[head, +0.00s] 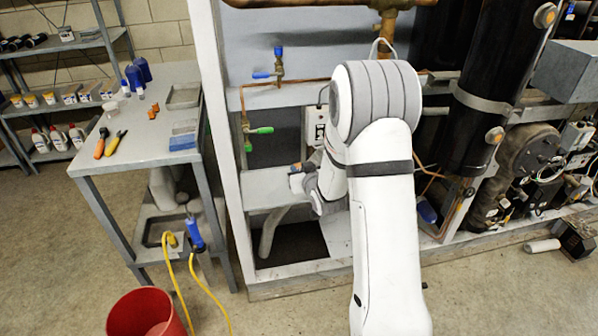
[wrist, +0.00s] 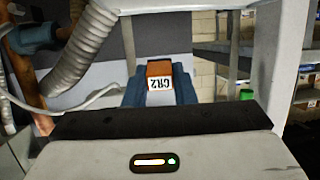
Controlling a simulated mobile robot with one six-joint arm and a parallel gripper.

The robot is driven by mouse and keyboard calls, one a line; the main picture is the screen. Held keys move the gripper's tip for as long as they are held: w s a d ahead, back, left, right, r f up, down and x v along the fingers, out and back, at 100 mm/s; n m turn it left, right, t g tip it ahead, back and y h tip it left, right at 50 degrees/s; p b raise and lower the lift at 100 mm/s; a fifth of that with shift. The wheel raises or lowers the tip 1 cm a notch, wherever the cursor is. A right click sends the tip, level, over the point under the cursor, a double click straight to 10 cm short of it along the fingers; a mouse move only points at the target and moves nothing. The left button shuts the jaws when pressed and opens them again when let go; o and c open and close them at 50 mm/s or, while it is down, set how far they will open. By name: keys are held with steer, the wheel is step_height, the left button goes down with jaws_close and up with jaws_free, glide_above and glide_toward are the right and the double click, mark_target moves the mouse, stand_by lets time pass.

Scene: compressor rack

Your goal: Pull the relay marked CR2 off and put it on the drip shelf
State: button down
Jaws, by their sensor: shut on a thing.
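My gripper (wrist: 159,92) has blue finger pads closed on both sides of a small orange-brown relay (wrist: 159,70). Its white label reads CR2, upside down in the wrist view. In the head view my gripper (head: 298,169) is small and partly hidden by my arm, low in the left bay of the rack. A pale grey ledge (head: 262,190), which looks like the drip shelf, lies just left of and below my gripper there. I cannot tell whether the relay touches it.
A white socket box (head: 315,125) is on the panel above my gripper. Green-handled (head: 262,130) and blue-handled (head: 265,75) valves stick out nearby. The white rack post (head: 215,120) bounds the bay. A grey hose (wrist: 85,45) is close left in the wrist view.

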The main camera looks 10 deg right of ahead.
step_height(320, 180, down, 6)
steer(key=b, duration=0.3)
steer(key=shift+f+b, duration=0.5)
steer(key=shift+b, duration=0.15)
steer(key=shift+f+b, duration=0.25)
steer(key=shift+b, duration=0.15)
steer(key=c, duration=1.1)
jaws_free()
steer(key=s+r+g+p, duration=0.4)
steer(key=s+r, duration=0.4)
steer(key=s, duration=0.4)
steer(key=s+r+m+g+h+p, duration=0.1)
steer(key=s+r+g+p, duration=0.3)
steer(key=s+r, duration=0.5)
steer(key=s+a+r+g+p, duration=0.1)
steer(key=s+r+g+p, duration=0.2)
steer(key=s+r, duration=0.6)
steer(key=shift+s+a+r+g+h+p, duration=0.1)
steer(key=shift+s+g+h+p, duration=0.15)
steer(key=shift+s, duration=1.5)
steer(key=shift+s+r+g+h+p, duration=0.15)
steer(key=shift+s+p, duration=0.15)
steer(key=shift+s, duration=1.4)
